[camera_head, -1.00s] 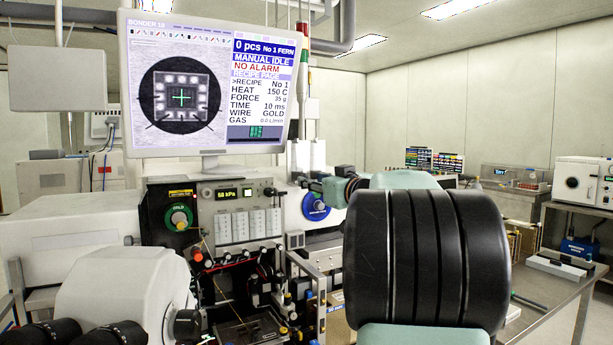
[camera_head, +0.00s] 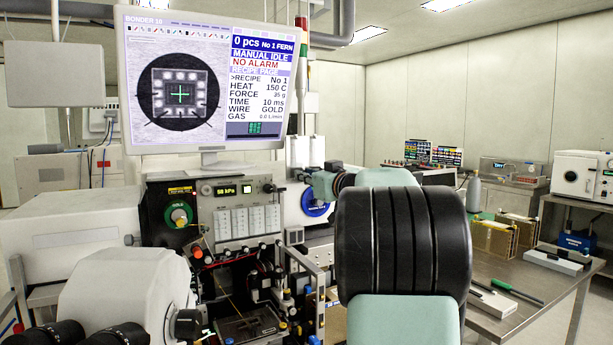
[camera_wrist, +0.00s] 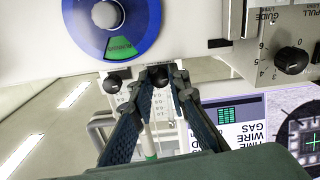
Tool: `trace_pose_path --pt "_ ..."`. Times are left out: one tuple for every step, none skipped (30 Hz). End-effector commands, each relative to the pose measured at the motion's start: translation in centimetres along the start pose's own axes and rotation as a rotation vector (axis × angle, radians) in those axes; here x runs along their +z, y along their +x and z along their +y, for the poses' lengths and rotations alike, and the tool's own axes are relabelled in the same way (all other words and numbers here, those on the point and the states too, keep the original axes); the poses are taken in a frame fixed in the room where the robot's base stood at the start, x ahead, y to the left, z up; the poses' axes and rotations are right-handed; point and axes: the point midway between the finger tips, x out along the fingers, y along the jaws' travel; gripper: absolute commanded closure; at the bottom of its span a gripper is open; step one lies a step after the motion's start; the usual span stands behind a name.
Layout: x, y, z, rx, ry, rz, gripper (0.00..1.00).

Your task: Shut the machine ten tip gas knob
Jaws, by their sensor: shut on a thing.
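My gripper (camera_wrist: 160,82) is shut on a small black knob (camera_wrist: 158,76) under the machine's white panel in the wrist view. A second black knob (camera_wrist: 117,82) sits just left of the fingers, outside them. I see no readable label on either knob. In the head view my gripper (camera_head: 303,177) reaches the machine's front right of the pressure display (camera_head: 226,190), small and partly hidden by my arm. The held knob cannot be made out there. The machine's monitor (camera_head: 205,85) reads "BONDER 10", with a gas line that seems to show 0.0 L/min.
A blue disc (camera_wrist: 110,25) with a green patch is close above the fingers in the wrist view. A steel bench (camera_head: 505,275) holds items at the right.

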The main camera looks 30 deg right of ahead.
Motion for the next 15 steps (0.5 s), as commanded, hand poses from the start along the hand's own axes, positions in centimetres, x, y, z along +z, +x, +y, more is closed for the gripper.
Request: trace_pose_path --pt "-0.01 -0.02 0.01 0.0 0.0 0.0 1.0" --pt "-0.01 -0.02 0.01 0.0 0.0 0.0 1.0" --pt "0.02 -0.02 0.0 0.0 0.002 0.0 1.0" --pt "0.05 -0.02 0.0 0.0 0.005 0.0 1.0" --pt "0.1 -0.02 -0.01 0.0 0.01 0.0 1.0" --pt "0.18 -0.02 -0.01 0.0 0.02 0.0 1.0" --pt "0.24 -0.02 -0.02 0.0 0.031 0.0 1.0" --pt "0.28 -0.02 -0.02 0.0 0.043 0.001 1.0" --pt "0.33 -0.03 -0.02 0.001 0.065 0.002 1.0" --pt "0.39 -0.03 -0.02 0.001 0.083 0.002 1.0" --pt "0.42 -0.04 -0.03 0.001 0.102 0.001 1.0" --pt "0.38 -0.04 -0.02 0.001 0.129 0.002 1.0" --pt "0.36 -0.05 -0.02 0.001 0.149 0.002 1.0" --pt "0.38 -0.05 -0.02 0.001 0.169 0.002 1.0" --pt "0.36 -0.05 -0.02 0.001 0.197 0.002 1.0"
